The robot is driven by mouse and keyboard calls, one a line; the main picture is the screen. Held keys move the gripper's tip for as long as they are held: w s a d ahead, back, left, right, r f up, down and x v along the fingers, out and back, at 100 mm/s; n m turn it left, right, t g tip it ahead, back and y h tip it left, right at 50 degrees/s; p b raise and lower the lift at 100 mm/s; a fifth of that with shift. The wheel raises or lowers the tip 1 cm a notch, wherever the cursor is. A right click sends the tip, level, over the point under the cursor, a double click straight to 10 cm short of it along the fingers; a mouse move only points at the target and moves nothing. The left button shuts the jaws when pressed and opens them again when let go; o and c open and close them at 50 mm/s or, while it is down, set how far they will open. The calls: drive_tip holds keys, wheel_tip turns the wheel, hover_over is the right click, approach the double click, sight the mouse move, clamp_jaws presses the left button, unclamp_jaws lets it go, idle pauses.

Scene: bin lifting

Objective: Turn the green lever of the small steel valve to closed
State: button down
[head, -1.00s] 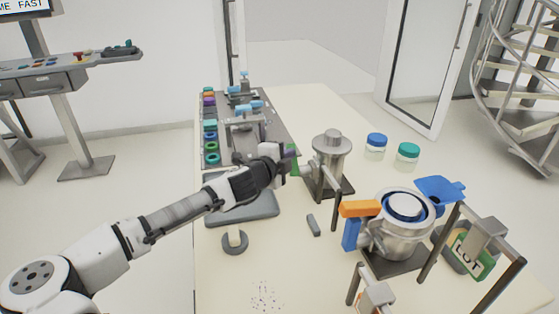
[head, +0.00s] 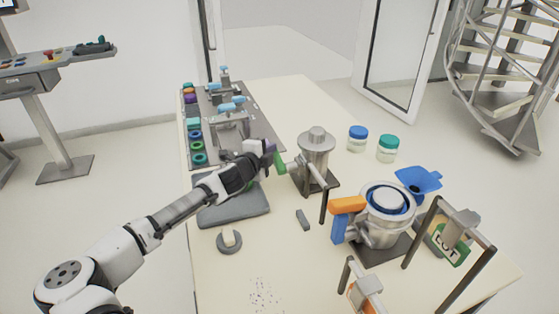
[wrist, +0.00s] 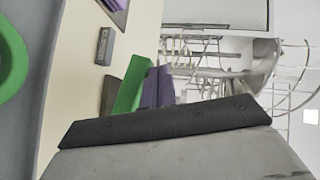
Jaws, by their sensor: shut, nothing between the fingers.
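The green lever (head: 281,164) stands at the left side of the small steel valve (head: 316,150), which is a steel body with a round cap on a dark base. My gripper (head: 269,149) is shut and empty, with its purple fingertips right beside the lever on its left. In the wrist view the green lever (wrist: 130,84) shows just left of the purple fingertip (wrist: 155,88). They look very close; I cannot tell if they touch. The dark wrist edge hides the lower part of the lever in the wrist view.
A larger steel vessel with an orange handle (head: 348,205) stands front right. A blue funnel (head: 420,180) and two jars (head: 357,138) are behind. A grey tray (head: 235,208) lies under my arm. A small grey block (head: 302,220) lies on clear table.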

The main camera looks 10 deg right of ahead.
drive_tip(key=shift+w+f+n+g+p, duration=0.25)
drive_tip(key=shift+n+g+p, duration=0.2)
drive_tip(key=shift+p, duration=0.35)
drive_tip(key=shift+f, duration=0.1)
